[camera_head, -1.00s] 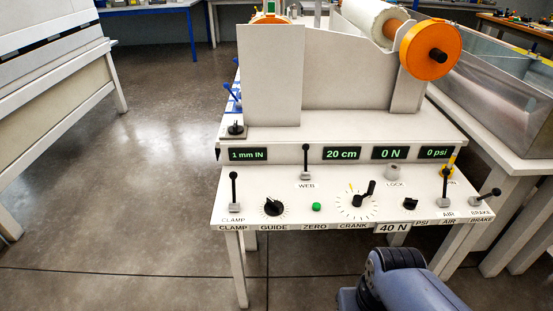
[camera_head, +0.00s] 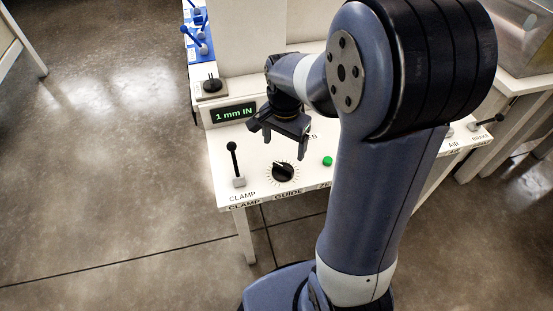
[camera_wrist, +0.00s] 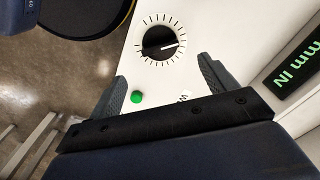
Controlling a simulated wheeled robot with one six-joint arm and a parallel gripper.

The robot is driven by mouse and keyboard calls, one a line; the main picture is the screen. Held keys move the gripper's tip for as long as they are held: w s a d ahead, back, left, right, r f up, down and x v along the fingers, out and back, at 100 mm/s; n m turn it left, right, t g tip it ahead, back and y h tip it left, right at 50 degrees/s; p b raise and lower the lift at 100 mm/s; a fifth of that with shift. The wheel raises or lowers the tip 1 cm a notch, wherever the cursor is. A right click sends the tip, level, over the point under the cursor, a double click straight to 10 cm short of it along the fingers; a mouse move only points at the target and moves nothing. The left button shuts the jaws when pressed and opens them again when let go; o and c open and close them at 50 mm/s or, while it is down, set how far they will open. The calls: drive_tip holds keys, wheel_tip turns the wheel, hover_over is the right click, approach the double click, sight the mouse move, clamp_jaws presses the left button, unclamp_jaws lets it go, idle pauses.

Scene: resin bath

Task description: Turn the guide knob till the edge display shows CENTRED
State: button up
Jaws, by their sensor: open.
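The guide knob (camera_head: 284,172) is a black round knob with a white pointer line and a ring of tick marks, on the white panel above the GUIDE label. It also shows in the wrist view (camera_wrist: 160,42), beyond and between my open fingers. The edge display (camera_head: 234,113) reads "1 mm IN" in green; part of it shows in the wrist view (camera_wrist: 296,75). My gripper (camera_head: 279,142) is open and empty, above the panel just behind the knob and apart from it.
The black-handled clamp lever (camera_head: 234,162) stands left of the knob. A green button (camera_head: 328,161) is at its right. A small black knob (camera_head: 211,85) sits on the ledge behind the display. My arm hides the right part of the panel.

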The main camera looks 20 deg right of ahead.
sight(283, 166)
wheel_tip(283, 166, down, 9)
drive_tip(key=shift+r+b, duration=0.2)
drive_tip(key=shift+b, duration=0.65)
drive_tip(key=shift+c, duration=0.6)
drive_tip(key=c, duration=0.9)
drive_tip(key=shift+n+p, duration=0.65)
drive_tip(key=shift+n, duration=1.25)
drive_tip(key=o, duration=1)
drive_tip(key=shift+r, duration=0.1)
